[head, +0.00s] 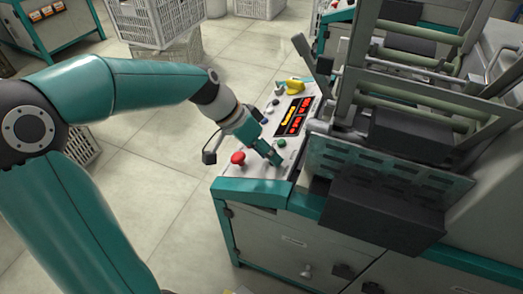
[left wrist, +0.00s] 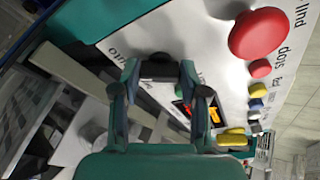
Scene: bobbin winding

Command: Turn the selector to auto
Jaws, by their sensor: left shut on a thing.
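The control panel (head: 228,172) is the light sloping top at the left end of the teal and grey machine. My left gripper (head: 271,158) reaches down onto it, between the red mushroom button (head: 237,158) and a green button (head: 281,143). In the left wrist view, my left gripper (left wrist: 160,76) is shut with its two fingertips on either side of a dark knob, the selector (left wrist: 160,66). The selector is hidden in the head view. Printed letters stand beside it, partly covered, and I cannot tell which position it points to. My right gripper is not in view.
A lit display (head: 292,116), several small buttons and a yellow object (head: 294,84) are further back on the panel. White crates (head: 155,22) stand behind on the tiled floor. Open floor lies left of the machine.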

